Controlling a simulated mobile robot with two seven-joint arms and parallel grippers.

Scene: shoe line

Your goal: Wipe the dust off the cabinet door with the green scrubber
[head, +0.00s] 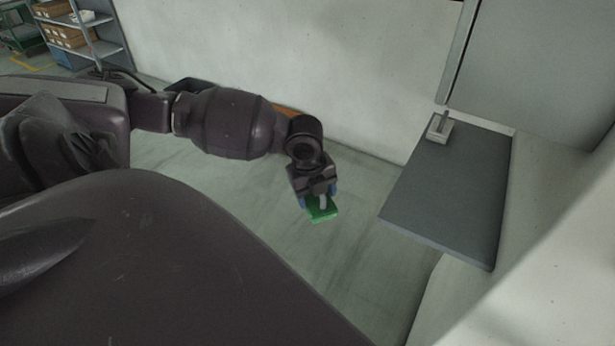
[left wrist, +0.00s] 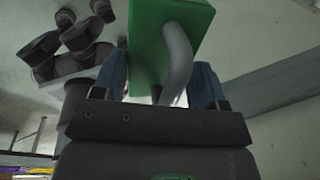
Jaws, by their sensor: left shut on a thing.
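The green scrubber (head: 324,214) is in the middle of the head view, held in the air at the end of my left arm. My left gripper (head: 317,201) is shut on its pale curved handle. In the left wrist view the green block (left wrist: 148,45) of the scrubber is beyond the blue fingertips, with the grey handle (left wrist: 177,62) between them. A dark grey flat panel (head: 455,195) with a small pale handle-like fitting (head: 438,128) is to the right, apart from the scrubber. I cannot tell whether it is the cabinet door. No dust can be made out. My right gripper is out of view.
A larger grey panel (head: 545,65) stands at the upper right, above a pale surface. A pale wall (head: 300,55) runs behind my arm. Shelving with boxes (head: 85,35) is at the far upper left. The floor (head: 350,270) around the scrubber looks clear.

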